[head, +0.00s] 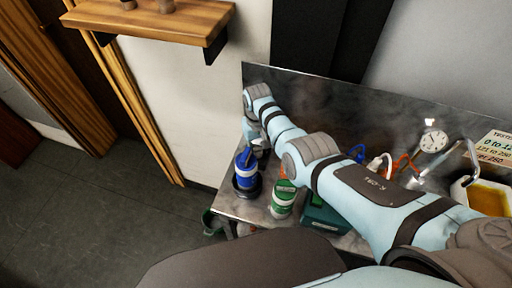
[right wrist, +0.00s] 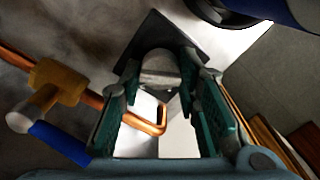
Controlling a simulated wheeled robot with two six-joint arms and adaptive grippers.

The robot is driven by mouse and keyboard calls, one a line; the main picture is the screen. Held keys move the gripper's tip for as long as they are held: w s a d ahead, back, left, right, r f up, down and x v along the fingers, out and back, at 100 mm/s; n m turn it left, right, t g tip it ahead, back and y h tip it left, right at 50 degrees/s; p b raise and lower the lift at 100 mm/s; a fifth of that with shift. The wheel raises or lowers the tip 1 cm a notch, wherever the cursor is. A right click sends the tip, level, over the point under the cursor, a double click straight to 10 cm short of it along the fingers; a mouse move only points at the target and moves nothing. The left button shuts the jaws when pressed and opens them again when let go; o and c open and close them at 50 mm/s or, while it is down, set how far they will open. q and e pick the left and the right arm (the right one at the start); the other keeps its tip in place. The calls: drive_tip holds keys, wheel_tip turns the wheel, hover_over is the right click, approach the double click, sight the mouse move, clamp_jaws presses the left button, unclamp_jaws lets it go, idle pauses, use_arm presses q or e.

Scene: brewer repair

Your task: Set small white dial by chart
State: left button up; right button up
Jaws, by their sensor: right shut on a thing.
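The small white dial (right wrist: 160,68) is a pale grey-white round knob on a dark square plate (right wrist: 190,38) in the right wrist view. My right gripper (right wrist: 162,88) has its green-padded fingers on either side of the dial and is shut on it. In the head view my right arm reaches across the counter to the far left, and its gripper (head: 252,146) is small there, with the dial hidden. My left gripper is out of view.
A round white gauge (head: 433,141) stands before the chart. A blue-and-white container (head: 246,172) and a green-and-white can (head: 284,199) stand under my arm. Copper pipe (right wrist: 92,98) and a brass valve (right wrist: 57,84) with a blue handle lie left of the gripper. A tray with amber liquid (head: 488,200) is at right.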

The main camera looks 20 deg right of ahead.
sight(257, 148)
drive_tip(key=shift+w+r, duration=0.15)
drive_tip(key=shift+w, duration=0.05)
drive_tip(key=o, duration=0.9)
drive_tip(key=shift+o, duration=1.4)
wheel_tip(257, 148, up, 12)
